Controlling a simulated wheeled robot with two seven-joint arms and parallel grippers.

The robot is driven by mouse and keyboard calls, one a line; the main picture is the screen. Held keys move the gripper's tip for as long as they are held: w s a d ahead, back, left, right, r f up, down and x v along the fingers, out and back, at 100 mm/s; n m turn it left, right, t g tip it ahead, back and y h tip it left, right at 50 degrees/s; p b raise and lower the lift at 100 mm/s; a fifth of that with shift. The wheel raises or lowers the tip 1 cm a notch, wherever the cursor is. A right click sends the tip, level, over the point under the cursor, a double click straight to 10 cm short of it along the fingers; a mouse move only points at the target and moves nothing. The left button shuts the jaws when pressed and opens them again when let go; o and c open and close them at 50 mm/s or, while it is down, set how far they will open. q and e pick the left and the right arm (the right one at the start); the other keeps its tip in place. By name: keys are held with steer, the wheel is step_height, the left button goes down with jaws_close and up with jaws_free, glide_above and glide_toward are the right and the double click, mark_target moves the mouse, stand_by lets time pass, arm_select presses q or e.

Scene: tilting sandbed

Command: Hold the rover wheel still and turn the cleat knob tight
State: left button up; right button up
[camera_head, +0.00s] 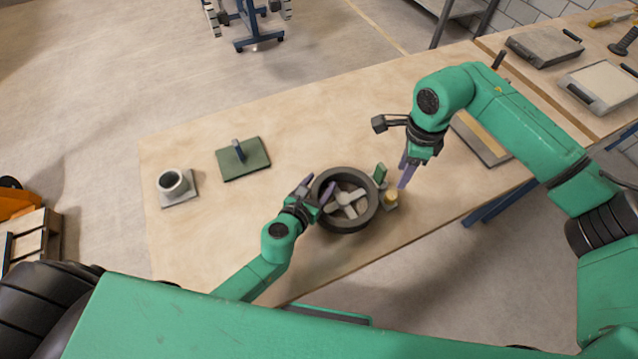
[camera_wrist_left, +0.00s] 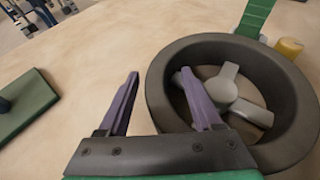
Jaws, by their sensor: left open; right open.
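The rover wheel (camera_head: 346,226), a dark ring with pale spokes, lies flat on the table; it also shows in the left wrist view (camera_wrist_left: 296,132). My left gripper (camera_head: 315,187) is open at its left side. In the left wrist view its fingers (camera_wrist_left: 159,74) spread on either side of the near-left rim, one outside and one over the inside; contact cannot be told. The yellow knob (camera_head: 390,197) stands at the wheel's right beside an upright green piece (camera_head: 380,173); the knob also shows in the left wrist view (camera_wrist_left: 289,47). My right gripper (camera_head: 405,172) is open, just right of the knob and apparently above the table.
A green plate with a handle (camera_head: 244,166) and a grey cup on a square base (camera_head: 172,182) sit to the left. A tray (camera_head: 482,140) lies behind my right arm. More trays (camera_head: 545,46) are at the far right. The table's front edge runs close to the wheel.

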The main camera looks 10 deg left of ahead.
arm_select(q)
jaws_close()
steer(key=shift+s+f, duration=0.1)
steer(key=shift+f, duration=0.05)
stand_by(1.1)
